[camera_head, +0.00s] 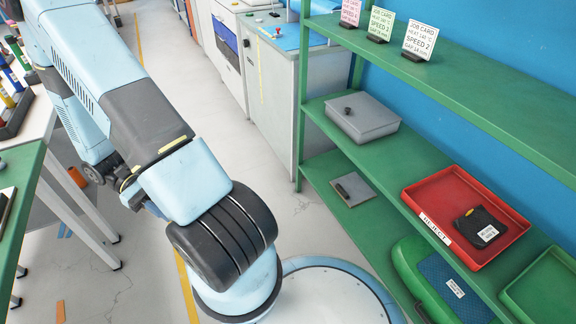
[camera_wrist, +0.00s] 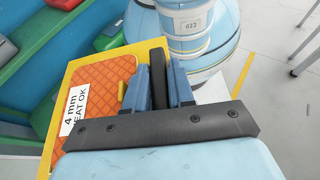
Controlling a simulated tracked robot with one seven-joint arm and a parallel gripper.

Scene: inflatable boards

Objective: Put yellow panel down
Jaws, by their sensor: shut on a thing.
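The yellow panel (camera_wrist: 78,70) shows in the wrist view, left of and behind my gripper's fingers. It has a yellow border, an orange textured face and a white label reading "4 mm" and "EAT OK", partly covered by a dark bar of my gripper. My gripper (camera_wrist: 160,82) has blue fingers closed around a dark upright piece at the panel's right part. The exact contact is partly hidden by the fingers. In the head view my arm reaches down the middle; neither the gripper nor the panel can be seen there.
A green shelf rack (camera_head: 480,95) stands at right with job cards (camera_head: 420,40) on top. Lower shelves hold a grey box (camera_head: 372,122), a red REJECT tray (camera_head: 422,198) with a black item, and a green tray (camera_head: 540,290). A green-edged table (camera_head: 22,170) is at left.

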